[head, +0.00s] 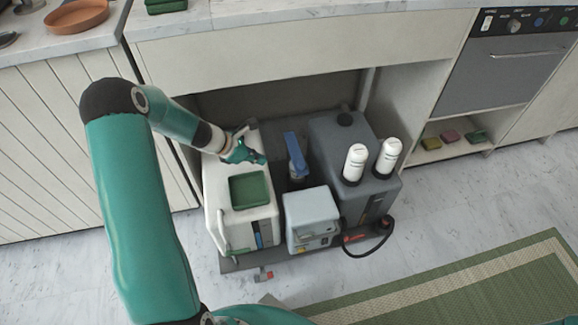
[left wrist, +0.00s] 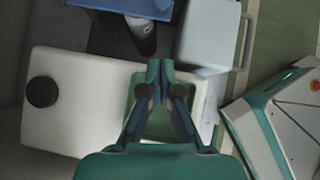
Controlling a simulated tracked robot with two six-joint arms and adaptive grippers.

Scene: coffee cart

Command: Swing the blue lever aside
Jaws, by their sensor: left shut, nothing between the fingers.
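The blue lever (head: 295,154) stands between the white tank and the dark grey tank, on top of a dark upright body, in the head view. Its blue edge also shows at the top of the left wrist view (left wrist: 125,6). My left gripper (head: 262,158) is over the white tank, just left of the lever and apart from it. Its fingers (left wrist: 160,72) are closed together with nothing between them. My right gripper is not in view.
The white tank (head: 214,199) has a green recessed tray on top. A light grey box (head: 308,206) stands in front of the lever. The grey tank (head: 329,140) with two white cartridges (head: 354,163) is to the right. The cabinet top overhangs behind.

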